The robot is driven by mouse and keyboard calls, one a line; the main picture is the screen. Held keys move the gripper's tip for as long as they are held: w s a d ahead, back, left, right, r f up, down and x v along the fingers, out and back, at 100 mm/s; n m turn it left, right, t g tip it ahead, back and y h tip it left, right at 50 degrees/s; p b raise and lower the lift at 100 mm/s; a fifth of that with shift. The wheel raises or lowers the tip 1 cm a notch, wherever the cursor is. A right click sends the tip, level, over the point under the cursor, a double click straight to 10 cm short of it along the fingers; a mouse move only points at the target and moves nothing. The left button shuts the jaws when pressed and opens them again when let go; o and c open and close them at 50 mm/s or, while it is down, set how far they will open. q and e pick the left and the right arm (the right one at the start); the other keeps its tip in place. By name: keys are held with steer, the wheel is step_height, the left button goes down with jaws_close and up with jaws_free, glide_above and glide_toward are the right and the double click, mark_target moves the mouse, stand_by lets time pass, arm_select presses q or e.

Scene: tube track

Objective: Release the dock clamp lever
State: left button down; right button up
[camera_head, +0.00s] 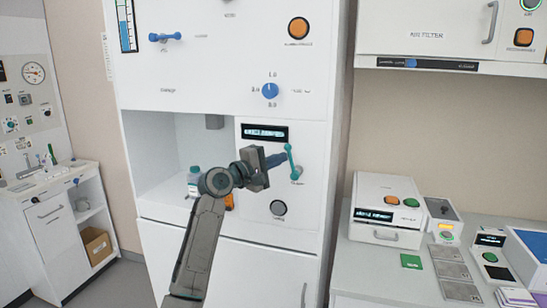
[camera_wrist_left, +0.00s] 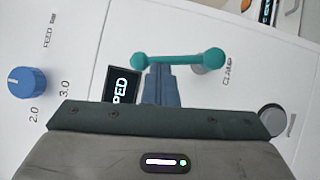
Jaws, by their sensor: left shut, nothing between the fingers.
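The clamp lever (camera_head: 291,160) is a teal bar with a ball at each end, on the white front panel. In the head view it stands nearly upright, slightly tilted. It also shows in the left wrist view (camera_wrist_left: 178,58), beside the printed word CLAMP, with its grey mount partly behind one ball. My left gripper (camera_head: 276,160) is shut and empty, its fingertips just left of the lever. In the left wrist view the closed fingertips (camera_wrist_left: 159,68) come up to the middle of the bar; I cannot tell whether they touch it. My right gripper is not in view.
A small dark display (camera_head: 264,132) and a blue feed knob (camera_head: 270,90) are above my left gripper; a grey round knob (camera_head: 278,208) is below. An open bay to the left holds a bottle (camera_head: 193,178). A counter with devices (camera_head: 385,205) stands at right.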

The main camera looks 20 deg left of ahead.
arm_select(q)
steer(key=shift+d+r+m+g+p, duration=0.3)
steer(key=shift+d+r+m+p, duration=0.1)
steer(key=shift+d+p, duration=0.1)
steer(key=shift+d, duration=0.1)
stand_by(0.6)
